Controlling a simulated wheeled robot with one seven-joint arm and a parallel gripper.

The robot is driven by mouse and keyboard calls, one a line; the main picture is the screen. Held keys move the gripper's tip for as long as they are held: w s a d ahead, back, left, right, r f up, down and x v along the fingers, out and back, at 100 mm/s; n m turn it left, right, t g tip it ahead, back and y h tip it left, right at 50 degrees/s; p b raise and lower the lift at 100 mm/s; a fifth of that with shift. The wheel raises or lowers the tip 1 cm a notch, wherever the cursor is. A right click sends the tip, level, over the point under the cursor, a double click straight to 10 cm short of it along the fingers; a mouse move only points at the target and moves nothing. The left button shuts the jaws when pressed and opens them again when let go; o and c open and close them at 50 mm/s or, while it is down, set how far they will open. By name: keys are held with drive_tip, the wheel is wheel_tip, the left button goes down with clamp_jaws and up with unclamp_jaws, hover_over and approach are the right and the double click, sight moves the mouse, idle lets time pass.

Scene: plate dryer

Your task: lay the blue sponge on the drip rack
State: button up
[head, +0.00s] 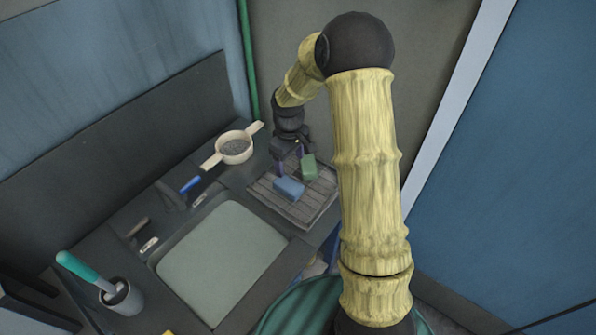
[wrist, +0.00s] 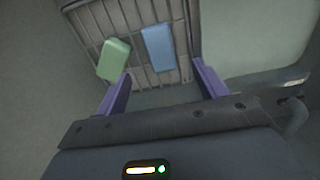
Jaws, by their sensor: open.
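The blue sponge (head: 289,188) lies on the drip rack (head: 304,213) in the head view, near the rack's left side. It also shows on the rack bars in the wrist view (wrist: 158,48). A green sponge-like block (head: 308,167) is beside it on the rack, and shows left of it in the wrist view (wrist: 114,59). My gripper (wrist: 160,82) is open, its two purple fingers spread wide. Nothing is between the fingers, and the blue sponge is beyond the fingertips, apart from them. In the head view my gripper (head: 291,165) is above the rack's back part.
A sink basin (head: 222,262) lies left of and in front of the rack. A strainer (head: 234,148) sits behind it. A blue-handled item (head: 190,184) lies by the faucet. A cup (head: 123,298) with a teal-handled brush stands at the lower left. A wall closes the back.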

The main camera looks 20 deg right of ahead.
drive_tip(key=s+r+m+t, duration=0.1)
drive_tip(key=s+r+m, duration=0.2)
drive_tip(key=s, duration=0.7)
drive_tip(key=s+r+m+t, duration=0.1)
drive_tip(key=s+r+m, duration=0.3)
drive_tip(key=s+r, duration=0.3)
drive_tip(key=s, duration=0.3)
drive_tip(key=shift+a+t, duration=0.3)
drive_tip(key=shift+r, duration=0.1)
